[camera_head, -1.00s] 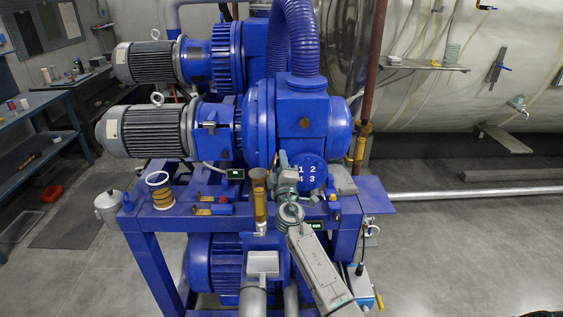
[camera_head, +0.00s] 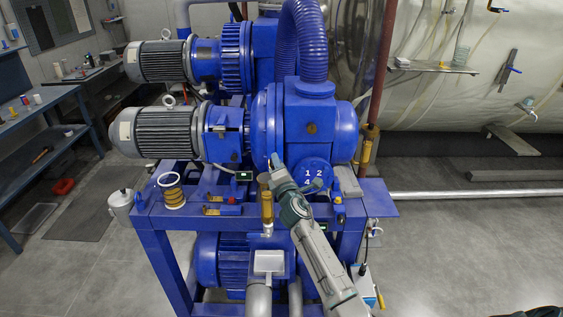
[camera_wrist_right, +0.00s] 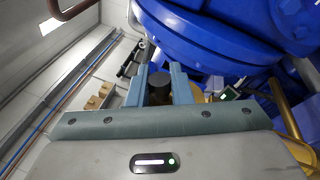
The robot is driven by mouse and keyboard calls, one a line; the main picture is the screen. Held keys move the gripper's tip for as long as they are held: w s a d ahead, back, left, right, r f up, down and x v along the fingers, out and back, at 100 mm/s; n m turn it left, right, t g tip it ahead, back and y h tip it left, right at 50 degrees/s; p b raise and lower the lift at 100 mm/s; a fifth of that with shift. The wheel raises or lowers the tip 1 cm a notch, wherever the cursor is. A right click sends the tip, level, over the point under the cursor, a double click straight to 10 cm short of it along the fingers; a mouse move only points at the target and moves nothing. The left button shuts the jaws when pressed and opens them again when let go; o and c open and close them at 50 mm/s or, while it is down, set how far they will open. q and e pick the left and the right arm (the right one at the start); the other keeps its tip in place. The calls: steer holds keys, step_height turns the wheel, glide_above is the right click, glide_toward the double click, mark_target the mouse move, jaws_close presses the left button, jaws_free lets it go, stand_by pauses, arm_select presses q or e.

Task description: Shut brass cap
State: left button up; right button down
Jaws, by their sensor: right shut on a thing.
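The upright brass fitting with its cap (camera_head: 267,205) stands at the front of the blue pump frame, left of my right forearm. My right gripper (camera_head: 273,168) reaches in at the fitting's upper end. In the right wrist view, the two blue-grey fingers of my right gripper (camera_wrist_right: 160,88) are closed around a dark-topped round piece, the cap (camera_wrist_right: 159,86). The fingers and wrist hide most of its sides, so how it sits on the fitting cannot be told. My left gripper is not in view.
Open floor (camera_head: 460,250) lies to the right.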

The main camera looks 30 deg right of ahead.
mark_target(262, 178)
steer(key=n, duration=0.1)
steer(key=a+n, duration=0.1)
steer(key=n, duration=0.1)
steer(key=n+g+y, duration=0.1)
steer(key=shift+w+a+f+n, duration=0.15)
steer(key=shift+w+a+n, duration=0.15)
steer(key=shift+w+a, duration=0.1)
steer(key=shift+w+a+f+n+g, duration=0.15)
steer(key=shift+a+n+g, duration=0.1)
steer(key=shift+n, duration=0.35)
steer(key=shift+w+a+f+n+g, duration=0.1)
steer(key=shift+a+n+g, duration=0.1)
steer(key=shift+n, duration=0.4)
steer(key=n, duration=0.1)
steer(key=a+f+n, duration=0.1)
steer(key=n+g, duration=0.1)
steer(key=n, duration=0.1)
steer(key=shift+w+a+f, duration=0.15)
steer(key=shift+w, duration=0.15)
steer(key=shift+w+a+f+n+g, duration=0.15)
steer(key=shift+f+n+g, duration=0.15)
steer(key=shift+n, duration=0.25)
steer(key=shift+a+f+n+g, duration=0.15)
steer(key=shift+f+n, duration=0.1)
steer(key=shift+n, duration=0.3)
steer(key=c, duration=1.3)
jaws_free()
steer(key=shift+c, duration=0.2)
steer(key=shift+r, duration=0.1)
